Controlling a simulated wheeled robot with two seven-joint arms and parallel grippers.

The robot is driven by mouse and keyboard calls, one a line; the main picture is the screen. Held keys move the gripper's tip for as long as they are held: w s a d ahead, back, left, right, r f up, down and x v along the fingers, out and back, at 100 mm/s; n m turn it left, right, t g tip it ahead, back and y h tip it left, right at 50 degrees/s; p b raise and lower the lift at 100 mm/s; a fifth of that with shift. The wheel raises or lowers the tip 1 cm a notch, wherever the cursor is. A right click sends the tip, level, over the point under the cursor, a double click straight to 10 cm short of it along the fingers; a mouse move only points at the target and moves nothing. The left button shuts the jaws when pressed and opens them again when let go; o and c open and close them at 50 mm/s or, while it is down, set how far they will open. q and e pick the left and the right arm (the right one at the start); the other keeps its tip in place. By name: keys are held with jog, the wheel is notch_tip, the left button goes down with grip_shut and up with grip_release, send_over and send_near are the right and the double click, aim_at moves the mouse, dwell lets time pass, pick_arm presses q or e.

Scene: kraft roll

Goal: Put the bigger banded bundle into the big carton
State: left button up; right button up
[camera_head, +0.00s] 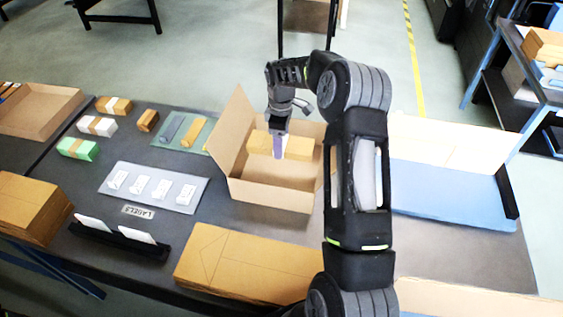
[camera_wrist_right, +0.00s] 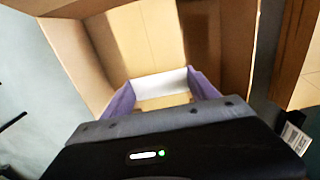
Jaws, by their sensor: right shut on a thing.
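The big carton (camera_head: 272,192) is an open brown box with raised flaps near the middle of the table; its wall also fills much of the right wrist view (camera_wrist_right: 85,45). My right gripper (camera_head: 279,147) reaches down over the carton's opening. Its purple fingers are shut on a tan bundle (camera_head: 302,149), which shows on both sides of the fingers. In the right wrist view a white and tan part of the bundle (camera_wrist_right: 163,102) lies between the fingertips. The bundle is within the carton's opening; I cannot tell whether it touches the floor. My left gripper is not in view.
Smaller bundles stand at left: tan (camera_head: 115,105), white (camera_head: 97,126), green (camera_head: 78,148) and brown (camera_head: 148,120). A grey label sheet (camera_head: 155,186), a black holder (camera_head: 118,241) and flat kraft stacks (camera_head: 245,264) lie in front. A shallow box (camera_head: 40,112) is far left.

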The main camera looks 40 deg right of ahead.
jog(key=shift+s+r, duration=0.1)
jog(key=shift+r, duration=0.05)
jog(key=b, duration=0.2)
send_over(281, 170)
notch_tip(281, 170, down, 5)
jog(key=shift+d+f, duration=0.1)
jog(key=shift+f, duration=0.05)
jog(key=shift+p, duration=0.3)
jog(key=shift+f+b, duration=1.15)
jog(key=shift+f, duration=1.25)
jog(key=shift+f, duration=0.2)
jog(key=o, duration=1.6)
